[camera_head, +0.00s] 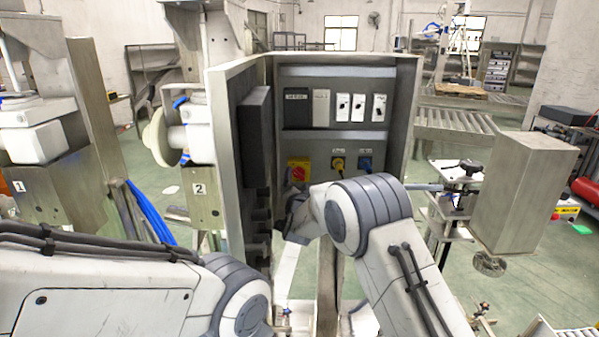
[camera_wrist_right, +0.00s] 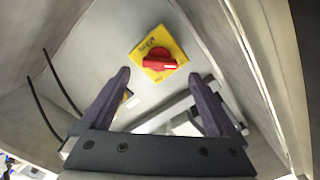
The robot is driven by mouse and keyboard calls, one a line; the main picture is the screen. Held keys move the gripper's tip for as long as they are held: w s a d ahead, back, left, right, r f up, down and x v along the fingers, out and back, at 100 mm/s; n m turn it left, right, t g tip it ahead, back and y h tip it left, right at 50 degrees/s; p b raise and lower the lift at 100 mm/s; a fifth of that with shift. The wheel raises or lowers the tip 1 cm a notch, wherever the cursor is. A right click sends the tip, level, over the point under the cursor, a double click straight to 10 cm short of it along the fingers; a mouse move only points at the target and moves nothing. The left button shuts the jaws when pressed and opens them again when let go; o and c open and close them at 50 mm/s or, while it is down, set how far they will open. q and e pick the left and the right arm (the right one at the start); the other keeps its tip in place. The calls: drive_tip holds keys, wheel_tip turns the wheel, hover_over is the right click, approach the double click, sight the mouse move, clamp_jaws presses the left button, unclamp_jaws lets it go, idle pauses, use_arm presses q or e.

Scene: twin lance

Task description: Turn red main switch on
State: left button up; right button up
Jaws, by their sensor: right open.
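The red main switch (camera_head: 299,173) is a red rotary knob on a yellow plate, low on the back panel of the open grey cabinet (camera_head: 346,136). In the right wrist view the red knob (camera_wrist_right: 159,60) lies roughly crosswise in the picture, ahead of and between the fingertips. My right gripper (camera_wrist_right: 159,77) is open and empty, with one dark finger on each side, apart from the knob. In the head view the right gripper (camera_head: 293,203) is just below the switch, partly hidden by my right wrist. My left arm shows at lower left; its gripper is out of view.
White breaker switches (camera_head: 359,107) are above. The cabinet's open door (camera_head: 240,165) stands close on the left. A metal box (camera_head: 522,190) is at right.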

sight(300, 178)
drive_tip(key=shift+w+p, duration=0.55)
drive_tip(key=shift+w, duration=1.35)
drive_tip(key=c, duration=1.4)
drive_tip(key=m+b, duration=0.2)
drive_tip(key=b, duration=0.3)
drive_tip(key=f+m+b, duration=0.1)
drive_tip(key=m+b, duration=0.1)
drive_tip(key=b, duration=0.3)
drive_tip(key=shift+d+m+b, duration=0.1)
drive_tip(key=shift+m+b, duration=0.3)
drive_tip(key=m+b, duration=0.8)
drive_tip(key=b, duration=0.1)
drive_tip(key=shift+b, duration=0.4)
drive_tip(key=m+b, duration=0.1)
drive_tip(key=m, duration=0.1)
drive_tip(key=shift+m+b, duration=0.3)
drive_tip(key=shift+b, duration=0.1)
drive_tip(key=shift+m+b, duration=0.65)
drive_tip(key=shift+m, duration=0.55)
